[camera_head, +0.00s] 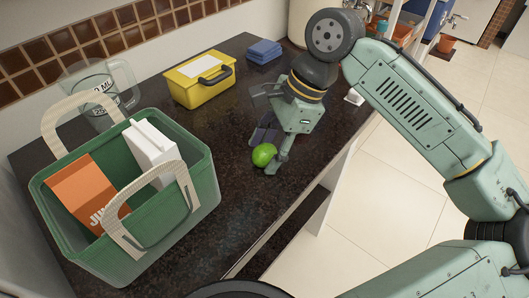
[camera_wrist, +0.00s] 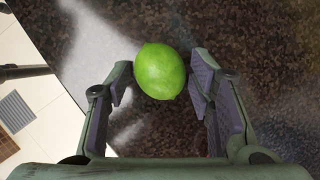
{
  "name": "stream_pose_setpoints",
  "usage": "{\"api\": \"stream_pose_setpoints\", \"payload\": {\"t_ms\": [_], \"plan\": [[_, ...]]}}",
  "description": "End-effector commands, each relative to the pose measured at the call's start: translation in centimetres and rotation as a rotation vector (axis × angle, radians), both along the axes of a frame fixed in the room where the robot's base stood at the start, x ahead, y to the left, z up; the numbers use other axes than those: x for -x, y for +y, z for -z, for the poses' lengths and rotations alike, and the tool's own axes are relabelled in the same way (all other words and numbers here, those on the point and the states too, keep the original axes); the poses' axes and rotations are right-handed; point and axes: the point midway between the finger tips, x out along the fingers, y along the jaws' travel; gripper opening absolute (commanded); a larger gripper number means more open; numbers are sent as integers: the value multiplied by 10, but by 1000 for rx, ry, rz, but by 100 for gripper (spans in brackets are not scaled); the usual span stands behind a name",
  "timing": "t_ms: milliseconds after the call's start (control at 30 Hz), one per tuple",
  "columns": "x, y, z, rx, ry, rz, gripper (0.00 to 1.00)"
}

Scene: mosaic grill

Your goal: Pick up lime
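The lime (camera_head: 264,154) is a bright green fruit on the dark speckled countertop, near its right edge. In the wrist view the lime (camera_wrist: 160,71) lies between the tips of my gripper's two fingers. My gripper (camera_head: 268,150) is low over the counter at the lime. In the wrist view my gripper (camera_wrist: 164,82) is open, with one finger on each side of the lime. A narrow gap shows on the right; the left fingertip is very close to the lime, and I cannot tell whether it touches.
A green basket (camera_head: 205,185) holding an orange carton (camera_head: 88,190) and a white carton (camera_head: 152,150) stands at left. A yellow box (camera_head: 200,82), blue cloths (camera_head: 264,50) and a clear measuring jug (camera_head: 100,90) stand behind. The counter edge drops to floor at right.

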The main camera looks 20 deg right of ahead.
Motion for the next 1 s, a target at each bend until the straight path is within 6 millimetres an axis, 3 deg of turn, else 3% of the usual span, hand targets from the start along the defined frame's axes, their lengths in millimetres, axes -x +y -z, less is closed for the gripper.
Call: {"api": "stream_pose_setpoints", "payload": {"t_ms": [533,1000], "plan": [[0,0,0,0,0,0,10],[-1,0,-11,1,-1,0,9]]}}
